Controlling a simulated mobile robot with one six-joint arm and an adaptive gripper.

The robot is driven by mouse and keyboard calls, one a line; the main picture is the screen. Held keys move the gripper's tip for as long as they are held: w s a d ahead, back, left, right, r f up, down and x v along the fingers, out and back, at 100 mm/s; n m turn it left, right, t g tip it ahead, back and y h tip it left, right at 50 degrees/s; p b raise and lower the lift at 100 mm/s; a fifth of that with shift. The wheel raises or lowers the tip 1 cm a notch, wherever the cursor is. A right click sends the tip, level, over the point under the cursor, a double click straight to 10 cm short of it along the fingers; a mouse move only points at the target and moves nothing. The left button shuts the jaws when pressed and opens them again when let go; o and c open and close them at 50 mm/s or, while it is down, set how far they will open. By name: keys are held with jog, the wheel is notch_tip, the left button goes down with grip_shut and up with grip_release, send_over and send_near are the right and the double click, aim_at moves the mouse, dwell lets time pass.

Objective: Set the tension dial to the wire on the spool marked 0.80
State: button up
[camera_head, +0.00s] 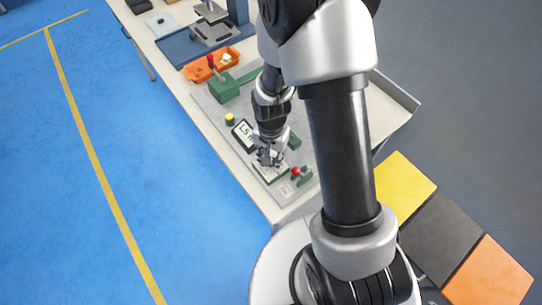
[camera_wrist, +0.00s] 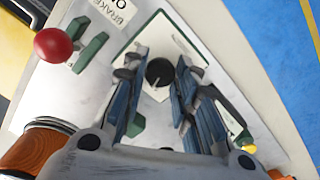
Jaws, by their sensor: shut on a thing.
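The tension dial is a round black knob (camera_wrist: 159,72) with a pale pointer line, on a white plate (camera_wrist: 150,40) in the wrist view. My gripper (camera_wrist: 160,66) is over the plate, its two fingers on either side of the knob, shut on it. In the head view my gripper (camera_head: 270,157) is down at the green-edged dial plate (camera_head: 268,176) and hides the knob. The scale marks are mostly hidden or too small to read. A copper-coloured wound cylinder (camera_wrist: 48,148) shows at the lower left of the wrist view. No 0.80 marking is legible.
A red ball lever (camera_wrist: 53,45) and green bracket (camera_wrist: 92,52) stand beside the plate, near a BRAKE label (camera_wrist: 116,10). The head view shows a display (camera_head: 243,133), a yellow button (camera_head: 230,119), a green block (camera_head: 224,88) and an orange tray (camera_head: 212,66).

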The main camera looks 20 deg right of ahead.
jog(key=m, duration=0.5)
jog(key=shift+m, duration=0.3)
jog(key=m, duration=1)
jog(key=shift+m+p, duration=0.3)
jog(key=shift+m, duration=0.1)
jog(key=m, duration=0.4)
jog(key=shift+m, duration=0.3)
jog(key=o, duration=1.1)
jog(key=shift+r, duration=0.15)
